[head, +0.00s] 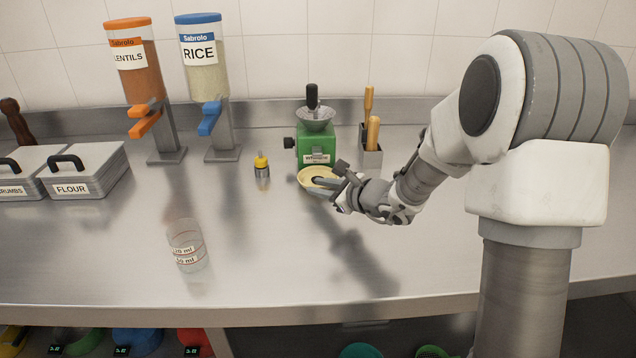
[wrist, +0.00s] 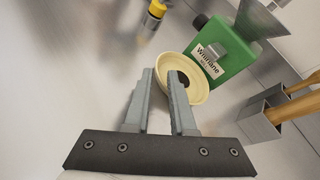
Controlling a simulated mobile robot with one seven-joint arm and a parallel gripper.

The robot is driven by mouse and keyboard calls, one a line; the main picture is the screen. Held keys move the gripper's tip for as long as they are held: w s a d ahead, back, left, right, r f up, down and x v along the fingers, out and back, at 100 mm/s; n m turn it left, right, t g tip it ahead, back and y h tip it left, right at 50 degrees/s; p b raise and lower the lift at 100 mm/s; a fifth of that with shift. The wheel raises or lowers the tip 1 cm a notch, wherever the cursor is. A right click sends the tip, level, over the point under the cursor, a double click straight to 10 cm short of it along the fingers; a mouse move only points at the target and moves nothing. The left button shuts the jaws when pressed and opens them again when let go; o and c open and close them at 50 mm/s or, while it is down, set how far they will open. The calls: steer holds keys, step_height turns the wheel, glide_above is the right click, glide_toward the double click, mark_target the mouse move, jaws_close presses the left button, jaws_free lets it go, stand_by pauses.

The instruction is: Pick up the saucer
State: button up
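The saucer is a small round cream dish (head: 306,175) on the steel counter, right in front of the green grinder. In the wrist view the saucer (wrist: 200,90) lies just past the fingertips, with a dark patch in its middle. My gripper (head: 326,180) reaches in from the right, low over the counter at the saucer. In the wrist view my gripper (wrist: 162,74) is open, with nothing held. Its right fingertip overlaps the saucer's inside and its left fingertip is by the outer left edge. I cannot tell whether they touch; part of the saucer is hidden behind the fingers.
The green grinder (head: 315,143) stands close behind the saucer. A metal holder with wooden handles (head: 370,157) is to its right, and a yellow-topped bottle (head: 262,166) to its left. A clear measuring cup (head: 187,245) stands at front left. The front middle counter is clear.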

mark_target(307, 185)
steer(key=x, duration=0.4)
steer(key=shift+w+a, duration=0.3)
steer(key=shift+a, duration=0.05)
jaws_close()
stand_by(1.1)
